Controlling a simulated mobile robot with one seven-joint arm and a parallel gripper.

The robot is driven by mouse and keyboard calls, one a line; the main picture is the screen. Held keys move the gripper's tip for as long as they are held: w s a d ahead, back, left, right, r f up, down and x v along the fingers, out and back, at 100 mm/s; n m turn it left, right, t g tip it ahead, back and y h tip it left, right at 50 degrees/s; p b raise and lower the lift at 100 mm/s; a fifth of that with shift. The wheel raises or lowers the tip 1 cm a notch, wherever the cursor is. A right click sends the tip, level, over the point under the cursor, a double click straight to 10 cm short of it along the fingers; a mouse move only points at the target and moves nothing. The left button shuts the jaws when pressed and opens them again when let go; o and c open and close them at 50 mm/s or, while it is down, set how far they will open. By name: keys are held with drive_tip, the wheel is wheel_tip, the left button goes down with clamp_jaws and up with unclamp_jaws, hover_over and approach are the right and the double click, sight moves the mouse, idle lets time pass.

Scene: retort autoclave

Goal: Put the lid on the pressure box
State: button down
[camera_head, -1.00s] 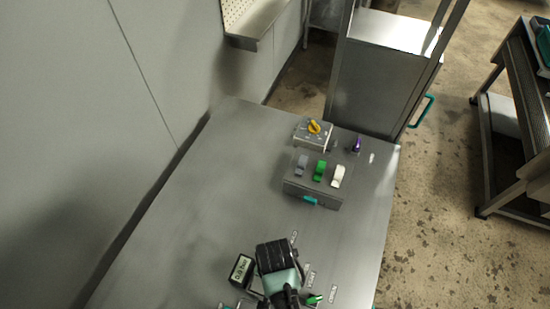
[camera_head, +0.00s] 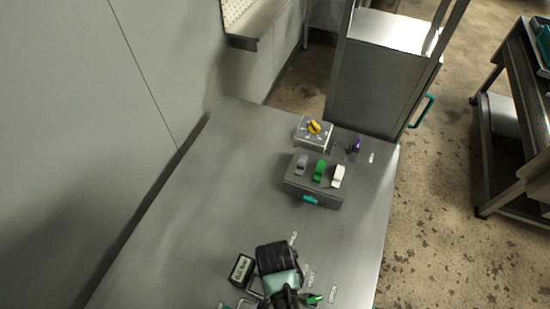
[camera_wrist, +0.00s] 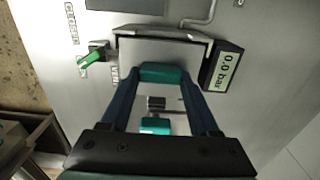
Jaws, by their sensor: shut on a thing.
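In the wrist view my gripper (camera_wrist: 165,80) is shut on a teal grip, which looks like the handle of the grey metal lid (camera_wrist: 165,52). The lid lies over or just above the pressure box by the "0.0 bar" display (camera_wrist: 222,72); I cannot tell whether it is seated. A teal latch-like part (camera_wrist: 155,125) shows between my fingers, nearer the wrist. In the head view my gripper's body (camera_head: 280,268) hides the lid and most of the box. The display (camera_head: 242,268) is just left of it, and a green lever (camera_head: 314,298) is just right.
On the same steel counter (camera_head: 210,210), farther back, stand a grey box (camera_head: 315,190) with grey, green and white levers and a small box with a yellow knob (camera_head: 314,127). A bent metal pipe (camera_wrist: 198,18) lies beside the pressure box. A wall (camera_head: 90,130) borders the left side.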

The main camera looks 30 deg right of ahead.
drive_tip(key=shift+c, duration=0.2)
unclamp_jaws()
drive_tip(key=shift+o, duration=0.2)
drive_tip(key=shift+r+p, duration=3.5)
drive_tip(key=shift+p, duration=0.25)
